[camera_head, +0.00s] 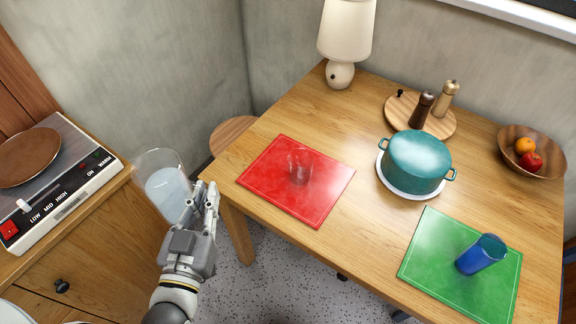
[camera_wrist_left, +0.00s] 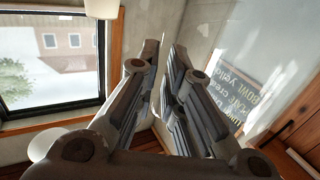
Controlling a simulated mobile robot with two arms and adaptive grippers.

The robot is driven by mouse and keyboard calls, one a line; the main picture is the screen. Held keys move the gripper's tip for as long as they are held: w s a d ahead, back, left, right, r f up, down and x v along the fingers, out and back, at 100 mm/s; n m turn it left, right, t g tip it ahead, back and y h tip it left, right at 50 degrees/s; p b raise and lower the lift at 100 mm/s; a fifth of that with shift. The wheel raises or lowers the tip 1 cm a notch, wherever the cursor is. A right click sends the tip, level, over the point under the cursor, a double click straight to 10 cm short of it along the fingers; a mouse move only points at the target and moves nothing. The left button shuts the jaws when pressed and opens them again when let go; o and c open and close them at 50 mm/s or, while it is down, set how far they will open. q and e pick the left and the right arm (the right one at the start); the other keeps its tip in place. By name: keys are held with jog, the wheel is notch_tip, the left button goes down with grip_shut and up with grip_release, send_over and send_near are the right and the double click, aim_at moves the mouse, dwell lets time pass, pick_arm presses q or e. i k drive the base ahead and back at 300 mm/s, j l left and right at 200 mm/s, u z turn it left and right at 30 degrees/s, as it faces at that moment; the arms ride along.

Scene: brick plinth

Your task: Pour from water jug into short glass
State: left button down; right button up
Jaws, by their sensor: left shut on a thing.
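The clear water jug (camera_head: 165,180) is in the air at the left of the head view, between the counter and the table, with water in it. My left gripper (camera_head: 207,197) is shut on its right side. In the left wrist view, the fingers (camera_wrist_left: 164,60) stand close together and the clear jug is hard to make out. The short glass (camera_head: 300,166) is clear and stands upright on the red mat (camera_head: 270,182), up and to the right of my left gripper. My right gripper is not in view.
A blue cup (camera_head: 481,254) is on a green mat (camera_head: 430,262). A teal pot (camera_head: 415,162), wooden board with mills (camera_head: 404,110), fruit bowl (camera_head: 555,165) and lamp (camera_head: 345,30) stand on the table (camera_head: 360,230). A stool (camera_head: 232,133) is behind. A hotplate (camera_head: 80,185) is on the left counter.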

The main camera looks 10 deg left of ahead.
aim_at(301, 161)
jog(key=j+z, duration=0.1)
jog(key=z, duration=1.2)
jog(key=k+j, duration=0.2)
jog(key=j, duration=0.2)
jog(key=k+j, duration=0.15)
jog(key=j, duration=0.25)
jog(key=i+l, duration=0.15)
jog(key=i, duration=0.2)
jog(key=z, duration=0.05)
